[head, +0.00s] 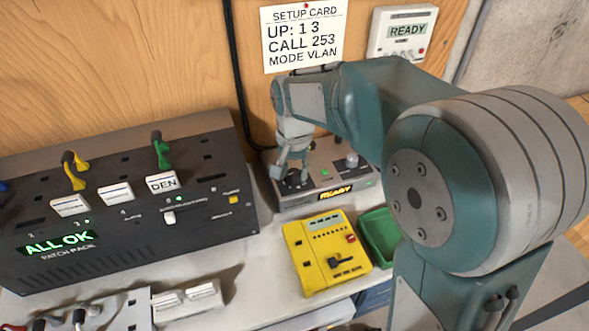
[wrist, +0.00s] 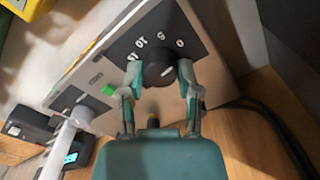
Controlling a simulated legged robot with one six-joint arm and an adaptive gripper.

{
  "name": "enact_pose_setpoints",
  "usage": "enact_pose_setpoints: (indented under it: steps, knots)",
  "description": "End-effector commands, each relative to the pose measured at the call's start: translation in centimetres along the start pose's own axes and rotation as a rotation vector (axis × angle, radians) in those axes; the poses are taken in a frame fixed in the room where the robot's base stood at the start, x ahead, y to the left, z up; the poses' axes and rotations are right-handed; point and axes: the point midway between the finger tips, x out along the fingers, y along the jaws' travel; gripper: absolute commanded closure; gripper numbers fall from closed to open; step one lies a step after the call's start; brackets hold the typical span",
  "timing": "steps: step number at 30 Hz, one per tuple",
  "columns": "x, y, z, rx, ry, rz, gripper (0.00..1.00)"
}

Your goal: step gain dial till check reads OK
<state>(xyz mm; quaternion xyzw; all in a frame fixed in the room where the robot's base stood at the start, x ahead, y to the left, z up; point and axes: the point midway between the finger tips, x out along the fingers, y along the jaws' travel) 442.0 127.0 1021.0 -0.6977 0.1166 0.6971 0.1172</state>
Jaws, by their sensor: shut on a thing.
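My gripper (head: 293,178) reaches down to the left part of a grey box (head: 292,207) at the back of the bench. In the wrist view my gripper (wrist: 160,82) has its two fingers on either side of a round black dial knob (wrist: 163,72), shut on it. The box's display (head: 335,192) reads READY in yellow. A green light (head: 325,172) and a grey round knob (head: 352,160) are also on the box.
A black patch panel (head: 100,252) reading ALL OK stands left. A yellow device (head: 310,262) and a green tray (head: 381,238) lie in front of the box. A setup card (head: 304,38) and a white unit (head: 402,37) reading READY hang on the wall behind.

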Motion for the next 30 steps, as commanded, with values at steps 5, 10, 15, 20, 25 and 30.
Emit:
enact_pose_setpoints:
  steps: [5,10,15,20,25,30]
  knots:
    - [0.3,0.0,0.2,-0.001,-0.01,0.005,0.22]
    - [0.2,0.0,0.1,-0.001,-0.006,0.003,0.22]
    - [0.1,0.1,0.1,-0.001,-0.004,0.001,0.22]
    - [-1.1,0.0,0.0,-0.001,-0.001,0.0,0.22]
    - [-4.4,-0.2,0.0,-0.001,0.001,-0.001,0.22]
    - [-8.0,-0.2,0.0,-0.001,0.0,0.001,0.22]
